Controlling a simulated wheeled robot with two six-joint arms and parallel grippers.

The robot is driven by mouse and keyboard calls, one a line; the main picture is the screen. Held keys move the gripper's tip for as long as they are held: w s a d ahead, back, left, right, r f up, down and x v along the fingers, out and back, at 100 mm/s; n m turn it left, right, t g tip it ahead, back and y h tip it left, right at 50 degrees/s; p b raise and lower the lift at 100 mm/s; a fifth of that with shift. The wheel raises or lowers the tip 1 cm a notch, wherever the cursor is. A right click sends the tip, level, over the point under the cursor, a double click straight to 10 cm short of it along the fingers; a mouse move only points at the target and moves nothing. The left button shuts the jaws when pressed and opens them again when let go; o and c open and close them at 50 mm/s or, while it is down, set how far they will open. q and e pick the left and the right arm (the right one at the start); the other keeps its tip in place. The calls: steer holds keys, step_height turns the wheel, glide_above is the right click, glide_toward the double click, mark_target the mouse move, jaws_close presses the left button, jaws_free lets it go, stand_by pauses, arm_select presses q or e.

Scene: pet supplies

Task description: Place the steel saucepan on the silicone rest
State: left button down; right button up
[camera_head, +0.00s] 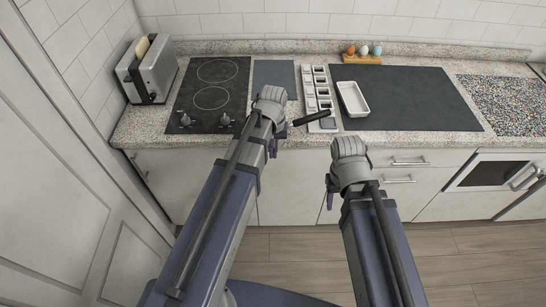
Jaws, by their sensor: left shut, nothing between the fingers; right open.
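A black handle (311,118) sticks out to the right from behind my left wrist, near the counter's front edge. It looks like the saucepan's handle; the steel pan body is hidden behind my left arm. A flat blue-grey mat (275,75), which looks like the silicone rest, lies just right of the cooktop. My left gripper (270,97) is in front of the mat's near end, shut and empty, its fingertips hidden. My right gripper (349,148) is open and empty in front of the counter edge, its fingertips also hidden.
A black cooktop (224,82) and a toaster (150,72) stand on the left. A compartmented tray (309,89) and a white dish (353,99) lie right of the blue-grey mat. Eggs in a wooden holder (362,59) stand behind. The large dark mat (420,98) is mostly clear.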

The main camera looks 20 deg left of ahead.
arm_select(q)
steer(key=shift+w+a+r, duration=0.1)
steer(key=shift+w+a, duration=0.15)
steer(key=shift+w, duration=0.5)
steer(key=w+a, duration=0.2)
steer(key=w, duration=0.6)
steer(key=w+a, duration=0.2)
steer(key=w, duration=0.6)
steer(key=w+a, duration=0.3)
steer(key=w, duration=0.5)
steer(key=shift+w, duration=0.2)
steer(key=shift+s, duration=0.1)
steer(key=shift+s+d, duration=0.1)
steer(key=shift+s, duration=0.35)
steer(key=s, duration=0.2)
steer(key=s+d, duration=0.1)
steer(key=shift+s+r+p, duration=0.25)
steer(key=shift+r+p, duration=0.05)
step_height(320, 180, up, 10)
steer(key=p, duration=0.9)
steer(key=shift+w+f, duration=0.25)
